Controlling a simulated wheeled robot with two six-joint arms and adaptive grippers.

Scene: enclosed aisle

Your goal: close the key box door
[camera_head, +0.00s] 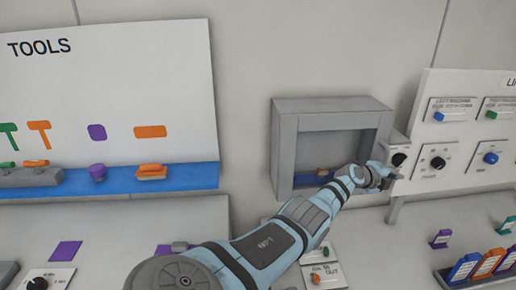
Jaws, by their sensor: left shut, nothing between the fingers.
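The grey key box (288,160) is mounted on the wall right of centre, with its front open to view. Inside it a blue and orange item shows low down, partly hidden by my arm. A narrow grey piece (399,143) stands at the box's right edge. It may be the door seen nearly edge-on, but I cannot tell clearly. My left gripper (388,178) is shut and empty, at the lower right corner of the box, in front of or beside that piece. I cannot tell whether they touch. My right gripper is not in view.
A white TOOLS board (105,100) with a blue shelf (200,178) holding tools is on the left. A white panel (465,145) with knobs and switches is close on the right. Below are a small plate (322,274) and a rack of coloured cards (485,268).

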